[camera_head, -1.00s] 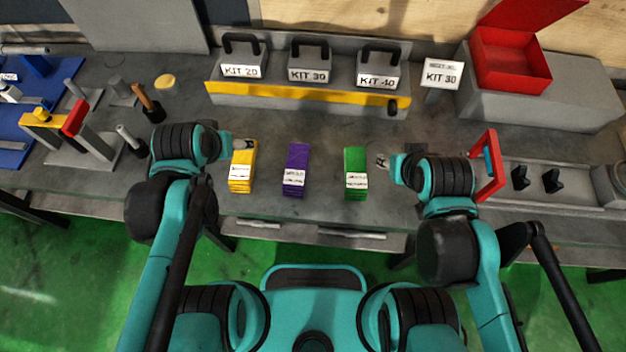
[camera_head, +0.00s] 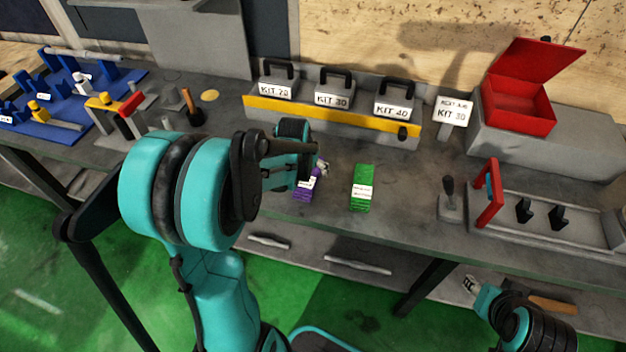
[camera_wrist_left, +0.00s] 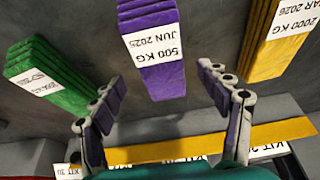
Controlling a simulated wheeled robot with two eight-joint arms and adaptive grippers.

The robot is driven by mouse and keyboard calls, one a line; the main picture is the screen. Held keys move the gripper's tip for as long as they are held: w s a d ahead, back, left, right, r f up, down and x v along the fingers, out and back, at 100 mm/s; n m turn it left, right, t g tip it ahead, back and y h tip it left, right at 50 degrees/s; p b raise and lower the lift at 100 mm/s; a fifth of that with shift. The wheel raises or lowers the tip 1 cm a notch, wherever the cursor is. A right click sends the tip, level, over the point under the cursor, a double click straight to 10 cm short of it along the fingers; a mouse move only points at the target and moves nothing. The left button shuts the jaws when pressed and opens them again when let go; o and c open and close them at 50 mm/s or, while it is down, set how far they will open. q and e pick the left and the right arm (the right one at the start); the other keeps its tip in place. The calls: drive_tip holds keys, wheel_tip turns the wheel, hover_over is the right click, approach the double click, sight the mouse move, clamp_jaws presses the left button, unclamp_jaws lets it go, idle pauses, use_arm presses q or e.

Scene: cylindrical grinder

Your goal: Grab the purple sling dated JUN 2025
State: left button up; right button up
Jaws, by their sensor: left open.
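The purple sling (camera_head: 305,192) lies folded in a stack on the bench, partly covered by my left arm in the head view. In the left wrist view the purple sling (camera_wrist_left: 155,75) has a white label reading 500 KG JUN 2025, upside down. My left gripper (camera_head: 319,168) is at the sling's far end. In the left wrist view my left gripper (camera_wrist_left: 161,78) is open and empty, its fingertips on either side of the sling's end in the picture; contact cannot be told. My right gripper (camera_head: 470,284) is low at the right, away from the slings; its jaws are too small to judge.
A green sling (camera_head: 362,188) lies right of the purple one. A yellow sling (camera_wrist_left: 280,40) shows in the left wrist view. Behind stands a yellow-edged rack (camera_head: 350,112) with kit boxes. A red box (camera_head: 515,100) and a red-handled fixture (camera_head: 489,195) are right.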

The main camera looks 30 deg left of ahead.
sight(309, 172)
use_arm(q)
drive_tip(key=b+x, duration=0.2)
drive_tip(key=x, duration=0.2)
drive_tip(key=shift+w+a+f, duration=0.1)
drive_tip(key=shift+w+f, duration=0.15)
drive_tip(key=shift+f, duration=0.05)
drive_tip(key=shift+r, duration=0.1)
drive_tip(key=shift+s, duration=0.1)
drive_tip(key=shift+c, duration=1.3)
drive_tip(key=c, duration=1.2)
drive_tip(key=shift+c, duration=0.2)
drive_tip(key=shift+r, duration=0.1)
